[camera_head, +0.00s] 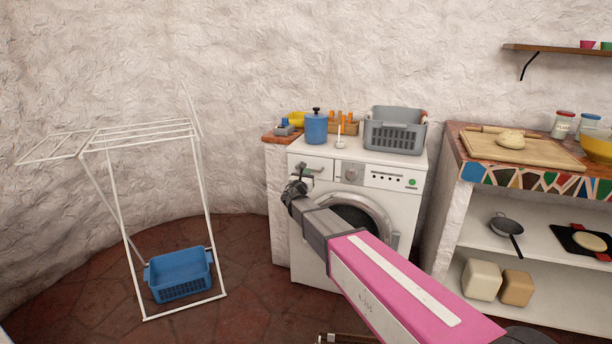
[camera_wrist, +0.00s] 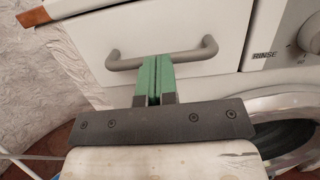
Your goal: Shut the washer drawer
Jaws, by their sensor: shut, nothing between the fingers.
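The washer (camera_head: 330,245) is white and stands against the wall. Its drawer (camera_head: 318,163) is at the top left of its front, with a grey bar handle (camera_wrist: 190,55). In the wrist view the white drawer front (camera_wrist: 170,27) fills the upper middle. A seam parts it from the panel on the right; I cannot tell how far it stands out, if at all. My gripper (camera_wrist: 153,60) has green fingers pressed together, empty. Their tips overlap the middle of the handle in the picture; I cannot tell whether they touch it.
The round washer door (camera_head: 385,225) is below, partly behind my arm. A grey basket (camera_head: 393,135) and a blue pot (camera_head: 316,128) stand on the washer. A drying rack (camera_head: 207,230) and a blue basket (camera_head: 180,274) are left. A mosaic counter (camera_head: 520,178) is right.

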